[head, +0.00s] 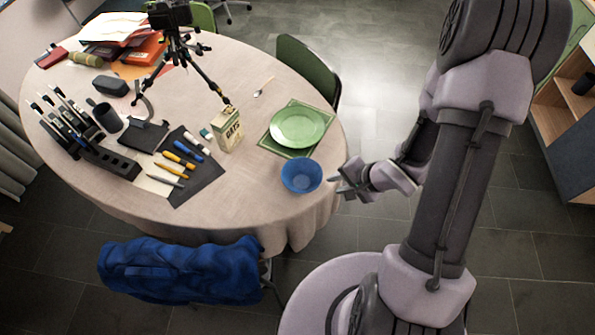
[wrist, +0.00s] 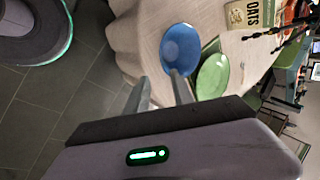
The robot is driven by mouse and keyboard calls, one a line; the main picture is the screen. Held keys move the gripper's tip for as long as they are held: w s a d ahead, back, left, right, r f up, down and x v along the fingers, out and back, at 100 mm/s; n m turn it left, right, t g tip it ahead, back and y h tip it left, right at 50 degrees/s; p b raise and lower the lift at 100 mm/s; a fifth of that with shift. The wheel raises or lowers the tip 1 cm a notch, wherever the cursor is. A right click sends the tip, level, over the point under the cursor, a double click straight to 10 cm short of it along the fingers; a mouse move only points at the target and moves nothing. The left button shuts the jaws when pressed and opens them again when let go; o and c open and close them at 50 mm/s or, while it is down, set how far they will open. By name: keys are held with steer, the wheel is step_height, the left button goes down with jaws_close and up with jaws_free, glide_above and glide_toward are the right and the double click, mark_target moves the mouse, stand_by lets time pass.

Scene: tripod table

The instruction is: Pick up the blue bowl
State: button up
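The blue bowl (head: 301,175) stands upright and looks empty near the right front edge of the round table. It also shows in the wrist view (wrist: 180,48), just beyond my fingertips. My gripper (head: 338,186) is just to the right of the bowl, off the table's edge, with its fingers pointing toward it. In the wrist view my gripper (wrist: 160,88) has its two fingers apart with nothing between them. One fingertip overlaps the bowl's lower rim in that view; I cannot tell whether it touches.
A green plate (head: 299,126) on a green mat (head: 266,142) lies behind the bowl. An oats box (head: 228,130) stands to its left. A tripod (head: 180,50), pens and dark holders fill the table's left. A blue cloth (head: 180,270) hangs on a chair in front.

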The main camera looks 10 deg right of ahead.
mark_target(314, 186)
steer(key=b+x, duration=0.7)
steer(key=x, duration=0.7)
steer(key=shift+w+a, duration=0.1)
steer(key=shift+a, duration=0.05)
steer(key=shift+w+a+f, duration=0.1)
steer(key=shift+w+f, duration=0.1)
steer(key=shift+w, duration=0.05)
steer(key=shift+s+r, duration=0.1)
steer(key=shift+r, duration=0.1)
steer(key=shift+c, duration=0.2)
jaws_close()
